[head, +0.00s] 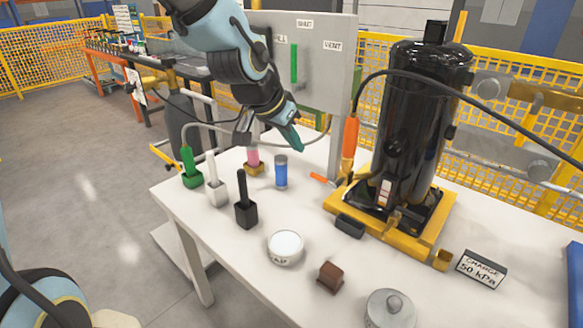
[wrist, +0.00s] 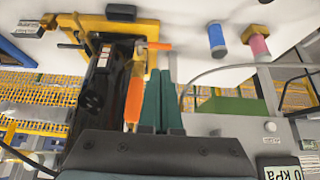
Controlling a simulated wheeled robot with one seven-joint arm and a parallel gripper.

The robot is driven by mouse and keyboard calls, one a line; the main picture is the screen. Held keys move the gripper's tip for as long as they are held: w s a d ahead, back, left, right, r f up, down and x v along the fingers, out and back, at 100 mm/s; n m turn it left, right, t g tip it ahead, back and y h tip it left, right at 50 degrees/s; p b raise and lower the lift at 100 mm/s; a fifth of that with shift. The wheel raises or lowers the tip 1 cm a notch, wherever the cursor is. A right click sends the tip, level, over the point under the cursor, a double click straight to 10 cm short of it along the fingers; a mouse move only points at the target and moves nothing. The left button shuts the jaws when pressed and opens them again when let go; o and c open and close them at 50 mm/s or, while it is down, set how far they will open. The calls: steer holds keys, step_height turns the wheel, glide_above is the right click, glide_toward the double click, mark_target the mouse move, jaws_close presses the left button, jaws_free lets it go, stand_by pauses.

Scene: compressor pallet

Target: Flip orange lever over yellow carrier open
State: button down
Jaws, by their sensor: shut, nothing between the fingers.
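The yellow carrier (head: 410,238) sits on the white table under a black compressor cylinder (head: 415,120). A short orange lever (head: 321,179) sticks out roughly level at the carrier's left corner. In the wrist view the orange lever (wrist: 157,46) lies just beyond the fingertips, beside the yellow carrier (wrist: 90,22). My gripper (head: 297,146) is shut and empty, above the table and up and left of the lever. Its teal fingers (wrist: 160,76) are together in the wrist view, apart from the lever as far as I can tell.
An upright orange handle (head: 350,138) with a black hose stands close right of my gripper. A grey panel (head: 330,60) on a post rises behind. A blue cylinder (head: 281,172), a pink cylinder (head: 253,155) and several other small objects stand left and in front.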

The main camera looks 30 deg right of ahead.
mark_target(317, 178)
steer(key=shift+f, duration=0.15)
steer(key=x, duration=1.3)
steer(key=shift+d+f, duration=0.25)
steer(key=shift+f, duration=0.05)
steer(key=shift+w+a+f+g+p, duration=0.15)
steer(key=shift+w+f+g+p, duration=0.15)
steer(key=shift+g+p, duration=0.35)
step_height(317, 178, down, 4)
steer(key=n+g+h, duration=0.1)
steer(key=g, duration=0.1)
steer(key=n+g+h, duration=0.1)
steer(key=g, duration=0.2)
steer(key=shift+w+f+b, duration=0.1)
steer(key=shift+b, duration=0.3)
stand_by(0.4)
